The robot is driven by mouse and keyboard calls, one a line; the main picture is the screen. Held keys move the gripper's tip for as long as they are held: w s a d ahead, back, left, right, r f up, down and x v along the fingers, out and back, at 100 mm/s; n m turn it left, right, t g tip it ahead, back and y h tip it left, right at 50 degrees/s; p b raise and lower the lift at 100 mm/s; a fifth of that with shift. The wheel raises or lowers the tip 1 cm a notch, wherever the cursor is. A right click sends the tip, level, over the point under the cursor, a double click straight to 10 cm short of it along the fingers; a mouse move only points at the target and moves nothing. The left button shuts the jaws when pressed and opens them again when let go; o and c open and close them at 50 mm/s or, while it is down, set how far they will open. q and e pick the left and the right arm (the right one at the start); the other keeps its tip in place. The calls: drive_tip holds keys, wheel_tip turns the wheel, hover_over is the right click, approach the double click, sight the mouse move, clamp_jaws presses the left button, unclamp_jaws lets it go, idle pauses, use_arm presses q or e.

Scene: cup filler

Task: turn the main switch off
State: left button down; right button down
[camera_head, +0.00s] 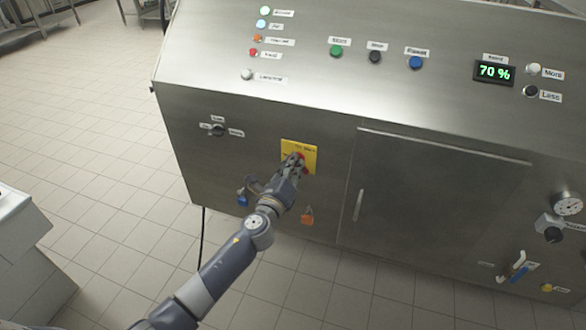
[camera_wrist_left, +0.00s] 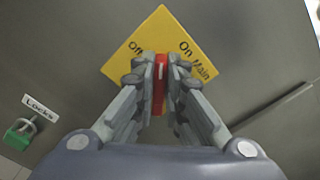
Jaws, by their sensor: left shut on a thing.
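The main switch has a yellow plate (camera_head: 309,150) on the front of the steel machine, left of the cabinet door. In the left wrist view the yellow plate (camera_wrist_left: 165,35) reads "Off", "On" and "Main". The red switch handle (camera_wrist_left: 160,86) stands between my fingers, its light stripe pointing roughly between "Off" and "On" in this tilted view. My left gripper (camera_head: 298,160) is shut on the red handle, one finger on each side. The fingers hide part of the handle and the plate's lower part. My right gripper does not show.
A door with a vertical handle (camera_head: 359,204) is right of the switch. A selector knob (camera_head: 217,130) is to the left. An orange padlock (camera_head: 307,216) and a blue one (camera_head: 242,198) hang below. A green padlock (camera_wrist_left: 19,134) hangs under a "Locks" label. Buttons line the sloped panel above.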

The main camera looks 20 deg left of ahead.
use_arm(q)
drive_tip(key=n, duration=0.3)
drive_tip(key=n+b, duration=0.1)
drive_tip(key=n, duration=0.5)
drive_tip(key=shift+a+f+b, duration=0.1)
drive_tip(key=shift+f+b, duration=0.15)
drive_tip(key=shift+b, duration=0.1)
drive_tip(key=shift+n, duration=0.3)
drive_tip(key=c, duration=1.7)
unclamp_jaws()
drive_tip(key=shift+o, duration=0.2)
drive_tip(key=s, duration=1.2)
drive_tip(key=shift+a, duration=0.2)
